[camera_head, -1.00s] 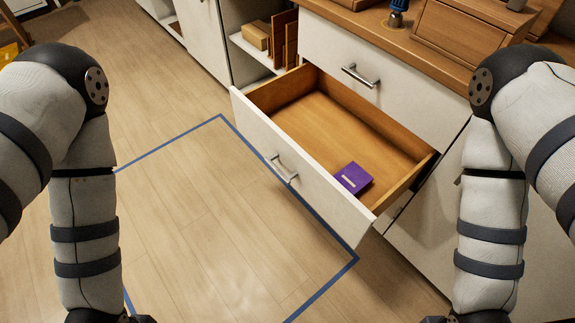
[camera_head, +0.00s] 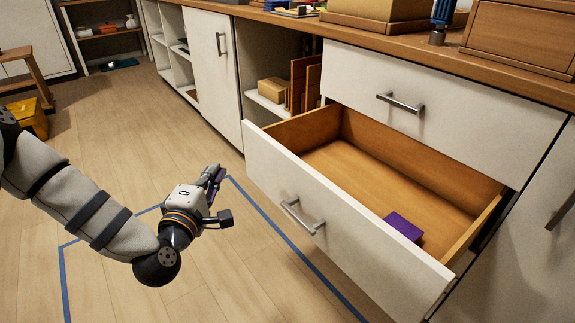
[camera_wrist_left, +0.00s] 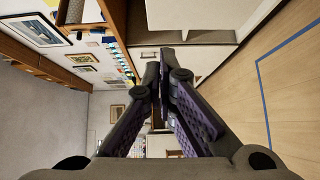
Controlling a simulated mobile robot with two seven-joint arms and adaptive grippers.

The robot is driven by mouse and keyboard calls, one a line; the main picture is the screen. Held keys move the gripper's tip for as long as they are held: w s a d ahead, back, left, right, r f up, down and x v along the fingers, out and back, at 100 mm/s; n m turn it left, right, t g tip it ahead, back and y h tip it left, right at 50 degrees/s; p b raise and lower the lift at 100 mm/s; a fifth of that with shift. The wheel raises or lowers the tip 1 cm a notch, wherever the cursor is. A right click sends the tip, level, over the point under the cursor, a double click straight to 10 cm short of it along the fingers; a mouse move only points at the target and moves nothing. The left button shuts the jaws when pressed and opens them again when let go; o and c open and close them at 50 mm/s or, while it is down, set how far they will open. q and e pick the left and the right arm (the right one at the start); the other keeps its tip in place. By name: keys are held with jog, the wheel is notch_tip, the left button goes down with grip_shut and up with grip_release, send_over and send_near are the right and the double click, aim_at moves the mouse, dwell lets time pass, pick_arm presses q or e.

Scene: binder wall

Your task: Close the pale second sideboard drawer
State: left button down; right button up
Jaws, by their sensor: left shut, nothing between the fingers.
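The pale second drawer (camera_head: 335,224) of the sideboard is pulled far out below the shut top drawer (camera_head: 440,102). Its front is white with a metal bar handle (camera_head: 302,216), and its inside is brown wood. A purple box (camera_head: 403,227) lies inside near the front right. My left gripper (camera_head: 216,174) is shut and empty, left of the drawer front and apart from it, above the floor. In the left wrist view its fingers (camera_wrist_left: 164,80) meet at the tips. My right gripper is not in view.
Open shelves (camera_head: 268,108) with a cardboard box and wooden boards stand left of the drawer. The wooden countertop (camera_head: 400,48) carries boxes and a blue-handled tool (camera_head: 441,20). Blue tape (camera_head: 285,238) marks the floor, which is clear in front. A yellow crate (camera_head: 28,118) stands far left.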

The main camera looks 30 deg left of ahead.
pick_arm(q)
jog(key=shift+n, duration=0.3)
jog(key=b+x, duration=0.1)
jog(key=x, duration=0.3)
jog(key=d+b+x, duration=0.1)
jog(key=x, duration=0.4)
jog(key=d+r+b+x, duration=0.1)
jog(key=x, duration=0.3)
jog(key=shift+w+a+r, duration=0.1)
jog(key=shift+w, duration=0.5)
